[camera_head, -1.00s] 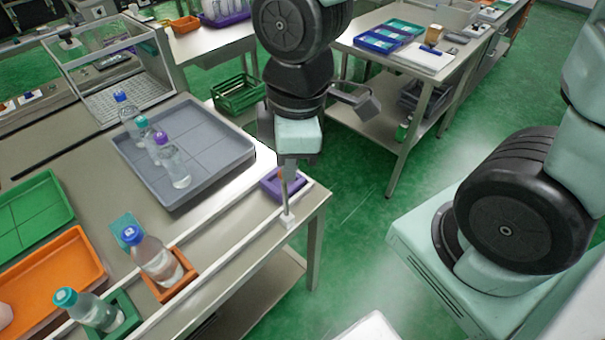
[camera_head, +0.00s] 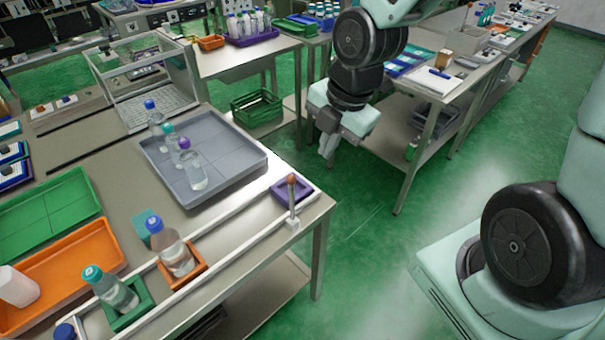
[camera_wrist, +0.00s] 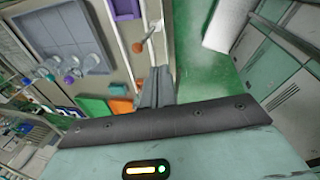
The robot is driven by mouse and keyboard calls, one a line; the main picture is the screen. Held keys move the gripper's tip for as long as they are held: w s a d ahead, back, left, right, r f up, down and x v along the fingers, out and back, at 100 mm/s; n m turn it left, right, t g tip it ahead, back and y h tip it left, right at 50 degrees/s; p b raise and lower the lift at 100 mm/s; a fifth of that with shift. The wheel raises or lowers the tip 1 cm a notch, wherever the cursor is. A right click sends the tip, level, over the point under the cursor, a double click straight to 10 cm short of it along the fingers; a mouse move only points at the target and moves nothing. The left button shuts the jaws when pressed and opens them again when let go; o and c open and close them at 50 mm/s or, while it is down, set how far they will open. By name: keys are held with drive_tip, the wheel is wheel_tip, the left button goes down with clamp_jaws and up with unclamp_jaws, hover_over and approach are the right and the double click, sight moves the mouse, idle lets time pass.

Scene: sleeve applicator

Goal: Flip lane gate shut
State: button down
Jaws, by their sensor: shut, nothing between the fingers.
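The gate lever (camera_head: 292,198), a thin metal post with an orange-brown knob on a white base, stands roughly upright at the right end of the white-railed lane (camera_head: 235,238). In the wrist view the lever (camera_wrist: 150,34) shows with its knob above my fingers. My gripper (camera_head: 327,150) is shut and empty. It hangs beyond the table's right edge, above and to the right of the lever in the head view, apart from it. Its fingers also show in the wrist view (camera_wrist: 156,88).
A purple holder (camera_head: 305,198) sits beside the lever. Bottles stand in an orange holder (camera_head: 187,277) and a green holder (camera_head: 132,315) along the lane. A grey tray (camera_head: 232,178) holds several bottles. Green floor (camera_head: 365,230) lies open right of the table.

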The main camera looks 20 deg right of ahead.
drive_tip(key=w+a+f, duration=0.1)
drive_tip(key=w+f, duration=0.1)
drive_tip(key=f, duration=0.3)
drive_tip(key=w+a+f+b, duration=0.1)
drive_tip(key=w+a+f, duration=0.1)
drive_tip(key=f, duration=0.4)
drive_tip(key=shift+w+f, duration=0.15)
drive_tip(key=shift+w, duration=0.4)
drive_tip(key=shift+a, duration=0.1)
